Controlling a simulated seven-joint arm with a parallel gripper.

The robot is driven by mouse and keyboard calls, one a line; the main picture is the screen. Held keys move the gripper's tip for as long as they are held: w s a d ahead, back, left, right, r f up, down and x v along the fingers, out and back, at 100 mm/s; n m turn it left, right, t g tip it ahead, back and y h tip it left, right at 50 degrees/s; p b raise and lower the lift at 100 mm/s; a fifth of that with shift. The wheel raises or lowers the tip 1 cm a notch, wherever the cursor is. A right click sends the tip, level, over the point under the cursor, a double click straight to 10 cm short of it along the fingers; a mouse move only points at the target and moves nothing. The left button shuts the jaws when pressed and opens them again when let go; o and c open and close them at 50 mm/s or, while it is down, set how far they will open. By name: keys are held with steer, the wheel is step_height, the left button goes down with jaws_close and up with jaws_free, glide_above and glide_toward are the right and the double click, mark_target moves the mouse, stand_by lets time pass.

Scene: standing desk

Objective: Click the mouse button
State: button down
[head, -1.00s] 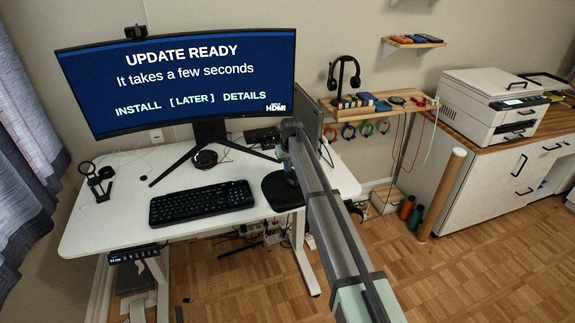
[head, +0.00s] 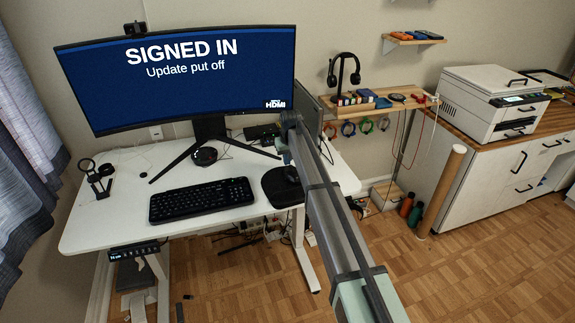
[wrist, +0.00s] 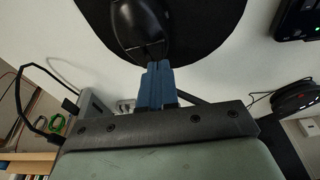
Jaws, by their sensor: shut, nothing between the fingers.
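The black mouse (wrist: 143,28) lies on a round black mouse pad (wrist: 205,30) in the wrist view. My gripper (wrist: 158,66) shows blue fingers that are shut and empty, with the tips at the mouse's button end. I cannot tell whether they touch it. In the head view the mouse (head: 291,174) sits on the pad (head: 277,190) at the desk's right side, partly beside my arm. The monitor (head: 180,85) reads "SIGNED IN" and "Update put off". My fingertips are hidden in the head view.
The white desk (head: 110,225) also holds a black keyboard (head: 201,200) left of the pad and a monitor stand behind it. A magnifier stand (head: 98,180) is at the left. A wooden shelf (head: 375,112) with a headset stands to the right.

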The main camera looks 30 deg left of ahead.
steer(key=v, duration=1.1)
steer(key=shift+w+a+r, duration=0.15)
steer(key=shift+r, duration=0.05)
steer(key=s+d+f+m+y, duration=0.1)
steer(key=d+f+m, duration=0.1)
steer(key=d+f, duration=0.85)
steer(key=s+d+f+m, duration=0.15)
steer(key=d+f, duration=0.45)
steer(key=d, duration=1)
steer(key=s+d+f+m+y, duration=0.1)
steer(key=d+f+m, duration=0.2)
steer(key=d+f, duration=0.8)
steer(key=s+d+f+m+g+h, duration=0.1)
steer(key=s+d+f+g, duration=0.1)
steer(key=s+d+f, duration=0.75)
steer(key=s+d+f+g+h, duration=0.15)
steer(key=s+d+f, duration=0.5)
steer(key=s, duration=0.65)
steer(key=s+d+f+g, duration=0.1)
steer(key=s+d+f, duration=0.1)
steer(key=s, duration=0.8)
steer(key=s+d+f+m+g+h, duration=0.1)
steer(key=s+d+f+g, duration=0.1)
steer(key=s, duration=0.8)
steer(key=s+d+f+g, duration=0.2)
steer(key=s+d+f, duration=0.1)
steer(key=s, duration=0.7)
steer(key=shift+d+f, duration=0.35)
steer(key=shift+d, duration=0.25)
